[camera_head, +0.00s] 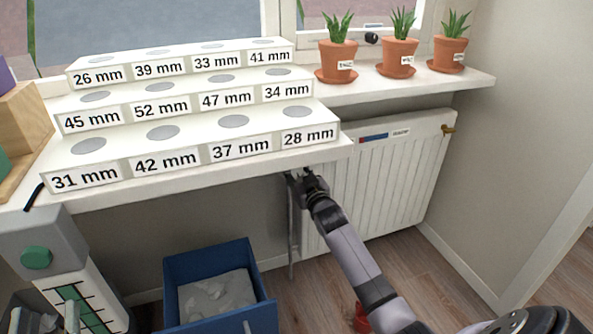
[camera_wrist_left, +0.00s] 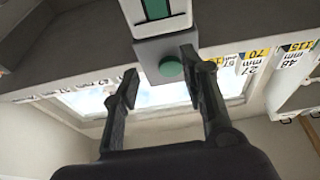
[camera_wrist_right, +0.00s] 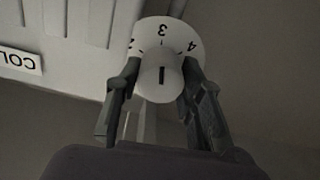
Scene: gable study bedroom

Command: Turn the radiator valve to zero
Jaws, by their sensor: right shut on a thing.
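The radiator valve (camera_wrist_right: 161,88) is a white knob with a black mark on its face, in front of a white dial (camera_wrist_right: 172,28) reading 2, 3, 4; the mark lines up with the 3. My right gripper (camera_wrist_right: 158,74) is shut on the knob, one finger on each side. In the head view my right gripper (camera_head: 304,180) is at the left end of the white radiator (camera_head: 385,175), under the sill; the knob is hidden there. My left gripper (camera_wrist_left: 160,76) is open and empty, facing a grey device with a green button (camera_wrist_left: 171,67).
The window sill (camera_head: 225,172) overhangs the valve, carrying stepped blocks with mm labels (camera_head: 165,160) and potted plants (camera_head: 338,62). A blue bin (camera_head: 258,278) stands on the floor left of my right arm. A brass fitting (camera_head: 448,129) is at the radiator's right end.

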